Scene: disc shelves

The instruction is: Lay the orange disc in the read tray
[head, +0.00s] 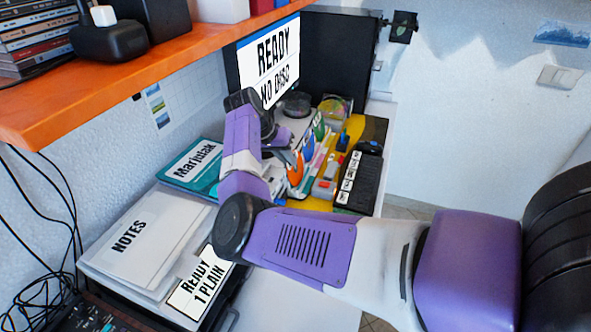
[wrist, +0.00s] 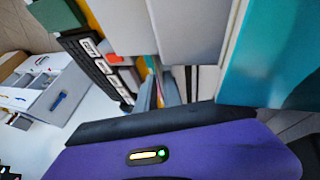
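My arm crosses the head view from the right and bends up at the wrist in front of the desk. My gripper (head: 280,150) is partly hidden behind the wrist, near a row of upright coloured items. Its fingers are too small and covered to judge. An orange piece (head: 296,168) shows beside it among white, blue and green ones; I cannot tell if it is the orange disc or whether it is touched. The wrist view shows my purple gripper body along the bottom, with grey and teal surfaces close ahead. I cannot make out the read tray for certain.
An orange shelf (head: 150,75) overhangs the left side. A sign (head: 270,60) reads "READY NO DISC" before a black box (head: 335,55). A teal "Marjulak" book (head: 190,165), "NOTES" papers (head: 135,235) and a "READY 1 PLAIN" label (head: 200,285) lie left. A black labelled strip (head: 360,180) stands right.

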